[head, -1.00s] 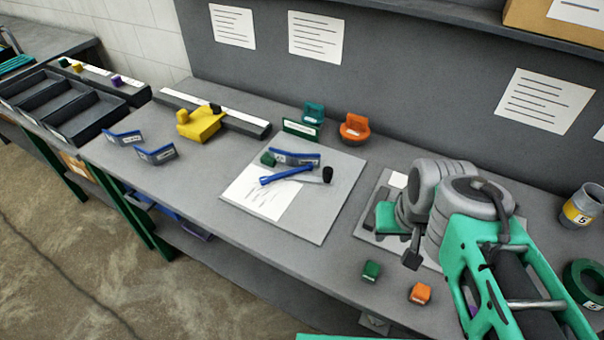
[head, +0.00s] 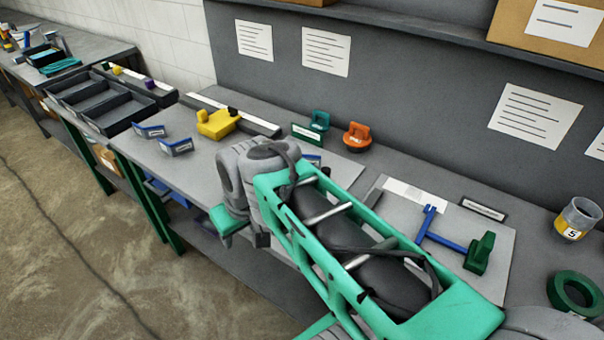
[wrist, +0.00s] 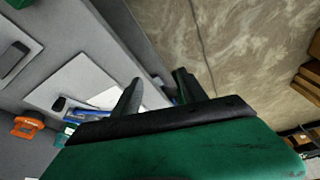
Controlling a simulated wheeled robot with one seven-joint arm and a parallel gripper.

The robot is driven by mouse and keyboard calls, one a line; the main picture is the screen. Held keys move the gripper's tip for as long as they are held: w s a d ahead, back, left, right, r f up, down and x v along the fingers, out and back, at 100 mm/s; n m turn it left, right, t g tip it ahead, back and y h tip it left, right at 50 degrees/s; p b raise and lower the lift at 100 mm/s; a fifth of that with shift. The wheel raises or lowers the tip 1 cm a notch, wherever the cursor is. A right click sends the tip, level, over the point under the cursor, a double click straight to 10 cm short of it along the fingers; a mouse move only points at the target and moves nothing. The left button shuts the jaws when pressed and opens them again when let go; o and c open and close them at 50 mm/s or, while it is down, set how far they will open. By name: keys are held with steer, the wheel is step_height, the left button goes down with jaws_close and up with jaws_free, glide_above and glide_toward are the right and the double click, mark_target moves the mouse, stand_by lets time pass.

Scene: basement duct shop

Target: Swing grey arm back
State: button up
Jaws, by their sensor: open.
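A dark grey bar (head: 373,197), possibly the grey arm, is partly visible on the right board (head: 487,248), beside my arm; its lower part is hidden. It seems to show as a short dark piece in the wrist view (wrist: 15,57). The same board carries a blue T-shaped bar (head: 440,241) and a green block (head: 480,253). My gripper (head: 245,233) hangs at the bench's front side, left of that board and apart from the bar. In the wrist view its fingers (wrist: 158,86) are spread and empty. The middle board (wrist: 85,80) with a blue lever is largely hidden by my arm in the head view.
A yellow block (head: 217,123), two blue label holders (head: 176,147) and black trays (head: 100,103) are at the left. A teal piece (head: 319,121) and an orange piece (head: 357,137) stand at the back. A grey cup (head: 578,218) and green ring (head: 575,291) are at the right.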

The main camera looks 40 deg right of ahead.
mark_target(328, 170)
steer(key=w+d+n+y+b, duration=0.1)
steer(key=w+d+b, duration=0.1)
steer(key=w+d, duration=0.75)
steer(key=w+d+f+n+t+y+b, duration=0.1)
steer(key=w+d, duration=0.2)
steer(key=d, duration=0.4)
steer(key=w+d+f+n+t+y, duration=0.1)
steer(key=w+d+f, duration=0.15)
steer(key=d, duration=0.45)
steer(key=s+d+f+n+t+b, duration=0.1)
steer(key=s+d+f, duration=0.15)
steer(key=d, duration=0.45)
steer(key=s+d+f+n+t, duration=0.1)
steer(key=s+d, duration=0.2)
steer(key=d, duration=0.5)
steer(key=shift+y, duration=0.3)
steer(key=x, duration=0.7)
steer(key=shift+a, duration=0.35)
steer(key=shift+w+a+f, duration=0.1)
steer(key=shift+w+f, duration=0.1)
steer(key=shift+w, duration=0.1)
jaws_close()
